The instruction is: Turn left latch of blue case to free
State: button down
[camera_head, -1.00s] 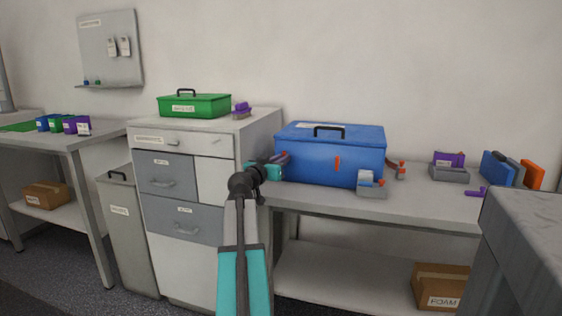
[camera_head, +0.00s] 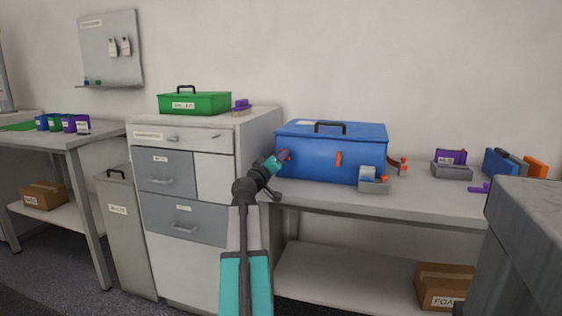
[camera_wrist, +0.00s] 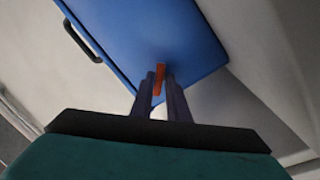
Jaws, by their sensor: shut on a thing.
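The blue case (camera_head: 331,153) stands on the grey bench with its lid down and a black handle on top. It also fills the upper middle of the wrist view (camera_wrist: 155,40). Its left latch is a small orange-red bar (camera_wrist: 159,79) at the case front, between my fingers. My gripper (camera_head: 281,157) is at the left part of the case front, and its two dark fingers (camera_wrist: 160,85) are shut on the left latch. In the head view, my gripper mostly hides this latch. The other orange latch (camera_head: 338,159) stands upright on the case front, to the right.
A small grey holder (camera_head: 373,185) with blue and white items stands before the case's right end. A red and grey item (camera_head: 398,166) lies just right of the case. The drawer cabinet (camera_head: 262,140) with a green case (camera_head: 195,103) stands close on the left.

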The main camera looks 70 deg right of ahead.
jog(key=n, duration=0.3)
jog(key=n+t, duration=0.1)
jog(key=n, duration=0.3)
jog(key=n+t+h+p, duration=0.1)
jog(key=n, duration=0.3)
jog(key=shift+s+d+r, duration=0.15)
jog(key=shift+s+r, duration=0.05)
jog(key=shift+s, duration=0.1)
jog(key=shift+t, duration=0.3)
jog(key=shift+w, duration=0.1)
jog(key=c, duration=1.8)
grip_release()
jog(key=shift+f, duration=0.1)
jog(key=shift+a+f, duration=0.15)
jog(key=shift+a, duration=0.1)
